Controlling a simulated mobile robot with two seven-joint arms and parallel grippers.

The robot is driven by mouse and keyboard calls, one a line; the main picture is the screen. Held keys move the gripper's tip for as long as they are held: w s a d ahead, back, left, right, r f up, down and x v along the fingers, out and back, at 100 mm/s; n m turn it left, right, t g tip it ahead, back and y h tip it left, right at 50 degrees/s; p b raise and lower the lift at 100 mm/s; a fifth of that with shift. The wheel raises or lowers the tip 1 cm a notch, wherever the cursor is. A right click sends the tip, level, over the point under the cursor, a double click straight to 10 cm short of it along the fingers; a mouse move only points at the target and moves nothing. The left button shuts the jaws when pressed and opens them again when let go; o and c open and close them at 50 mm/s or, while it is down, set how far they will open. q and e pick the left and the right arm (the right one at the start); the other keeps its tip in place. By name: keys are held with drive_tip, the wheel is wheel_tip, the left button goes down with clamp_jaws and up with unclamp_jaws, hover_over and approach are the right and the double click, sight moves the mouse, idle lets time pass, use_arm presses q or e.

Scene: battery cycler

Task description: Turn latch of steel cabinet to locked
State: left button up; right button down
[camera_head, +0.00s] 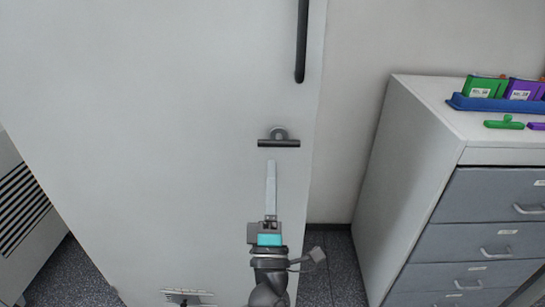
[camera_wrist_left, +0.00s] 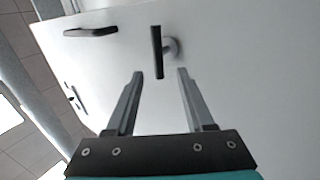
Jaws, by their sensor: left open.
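The steel cabinet door (camera_head: 180,110) is a tall pale grey panel and looks shut. Its latch (camera_head: 279,142) is a dark bar on a round grey boss, lying horizontally in the head view. The latch (camera_wrist_left: 157,52) also shows in the left wrist view, ahead of the fingertips. My left gripper (camera_head: 271,165) is just below the latch, pointing up at it. In the left wrist view my left gripper (camera_wrist_left: 160,73) is open, with its fingers on either side of the latch bar's line. Contact cannot be told. My right gripper is not in view.
A long black handle (camera_head: 302,40) is above the latch. A grey drawer unit (camera_head: 410,180) stands at right, with a blue tray (camera_head: 490,103) and green and purple items on top. A vented grey unit (camera_head: 22,215) stands at left.

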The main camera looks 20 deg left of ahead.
use_arm(q)
drive_tip(key=v, duration=0.9)
drive_tip(key=shift+s, duration=0.15)
drive_tip(key=shift+d+f, duration=0.1)
drive_tip(key=shift+f, duration=0.05)
wheel_tip(320, 180, down, 15)
drive_tip(key=w+d+m+g+h, duration=0.2)
drive_tip(key=d+m+g+h, duration=0.15)
drive_tip(key=m+h, duration=0.6)
drive_tip(key=s+a+f+m+g, duration=0.2)
drive_tip(key=s+f+m+g, duration=0.15)
drive_tip(key=f, duration=0.55)
drive_tip(key=s+a+f+m+g, duration=0.15)
drive_tip(key=f+m+g, duration=0.3)
drive_tip(key=f, duration=0.45)
drive_tip(key=s+a+f+m+g+y, duration=0.1)
drive_tip(key=s+a+f+m+g, duration=0.2)
drive_tip(key=s+f, duration=0.6)
drive_tip(key=s+a+f+m+g+y, duration=0.2)
drive_tip(key=s+a+f+g, duration=0.5)
drive_tip(key=s, duration=0.8)
drive_tip(key=shift+s+a+f+m, duration=0.3)
drive_tip(key=shift+a+f+m, duration=0.4)
drive_tip(key=shift+f, duration=0.2)
